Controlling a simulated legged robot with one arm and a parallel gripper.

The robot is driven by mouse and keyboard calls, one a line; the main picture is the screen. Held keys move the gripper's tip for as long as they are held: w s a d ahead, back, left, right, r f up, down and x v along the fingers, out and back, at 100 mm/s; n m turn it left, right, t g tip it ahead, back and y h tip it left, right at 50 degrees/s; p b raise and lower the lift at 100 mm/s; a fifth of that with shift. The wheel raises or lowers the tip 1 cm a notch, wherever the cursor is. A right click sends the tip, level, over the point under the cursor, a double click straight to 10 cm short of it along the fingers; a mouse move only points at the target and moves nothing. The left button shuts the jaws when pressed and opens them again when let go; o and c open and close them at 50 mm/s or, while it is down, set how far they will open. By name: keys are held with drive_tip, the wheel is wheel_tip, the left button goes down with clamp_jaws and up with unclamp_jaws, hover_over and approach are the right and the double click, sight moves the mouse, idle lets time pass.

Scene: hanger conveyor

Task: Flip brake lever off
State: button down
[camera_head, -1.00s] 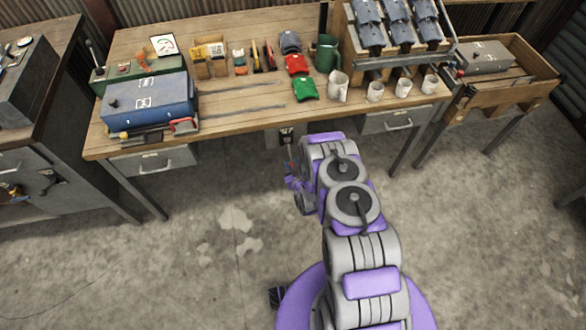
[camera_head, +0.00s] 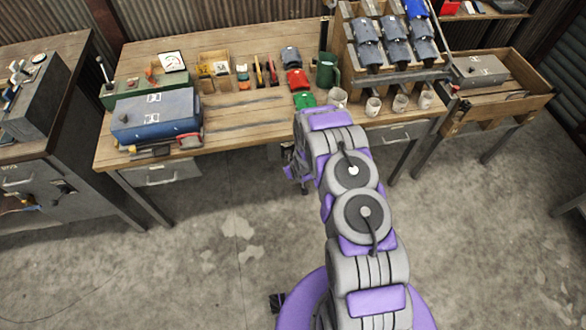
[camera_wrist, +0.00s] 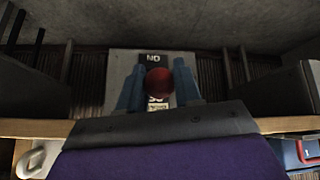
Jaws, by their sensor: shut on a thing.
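The brake lever's red ball knob (camera_wrist: 159,86) shows in the wrist view, in front of a grey plate (camera_wrist: 120,64) with a partly covered "NO" label. My gripper (camera_wrist: 157,72) has one blue-grey finger on each side of the knob and is shut on it. The lever's shaft is hidden. In the head view my gripper (camera_head: 291,172) is small and mostly hidden by my arm, below the bench's front edge. The knob cannot be made out there, and I cannot tell the lever's angle.
The wooden workbench (camera_head: 240,135) stands above and behind my gripper. It holds a blue toolbox (camera_head: 155,115), mugs (camera_head: 373,106) and a green box (camera_head: 118,90) with another lever. A drawer (camera_head: 163,174) hangs below the bench at left. The concrete floor left of me is clear.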

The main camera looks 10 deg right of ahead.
drive_tip(key=shift+w+r, duration=0.35)
drive_tip(key=shift+r, duration=0.1)
drive_tip(key=c, duration=0.8)
unclamp_jaws()
drive_tip(key=p+v, duration=0.2)
drive_tip(key=v, duration=1.5)
drive_tip(key=shift+s, duration=0.2)
